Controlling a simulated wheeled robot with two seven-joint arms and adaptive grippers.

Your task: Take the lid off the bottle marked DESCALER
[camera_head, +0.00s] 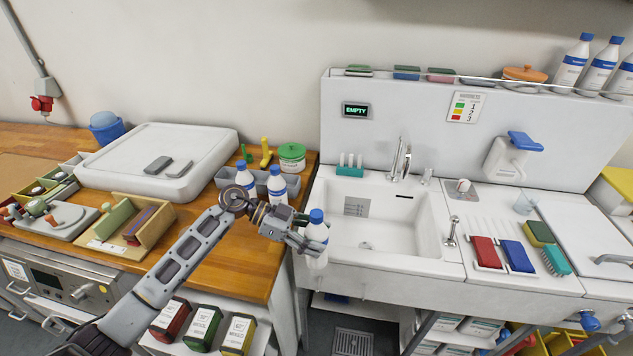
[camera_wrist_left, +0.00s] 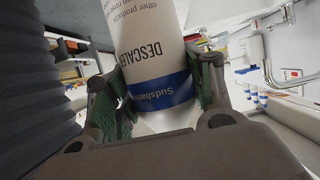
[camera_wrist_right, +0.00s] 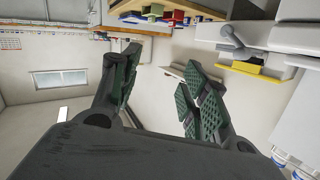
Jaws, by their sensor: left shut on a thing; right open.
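The bottle marked DESCALER (camera_wrist_left: 155,45) is white with a blue band and fills the upper middle of the left wrist view. My left gripper (camera_wrist_left: 160,95) is shut on its body. In the head view the bottle (camera_head: 316,238) is upright at the left edge of the sink, with its blue lid (camera_head: 316,215) on top. My left gripper (camera_head: 304,238) holds it there from the left. The lid is out of sight in the left wrist view. My right gripper (camera_wrist_right: 160,85) is open and empty in the right wrist view and is outside the head view.
Two similar blue-capped bottles (camera_head: 277,184) stand at a grey bin (camera_head: 227,177) on the wooden counter. The sink basin (camera_head: 385,222) to the right is empty. Red and blue sponges (camera_head: 486,252) lie right of it. More bottles (camera_head: 572,65) stand on the upper ledge.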

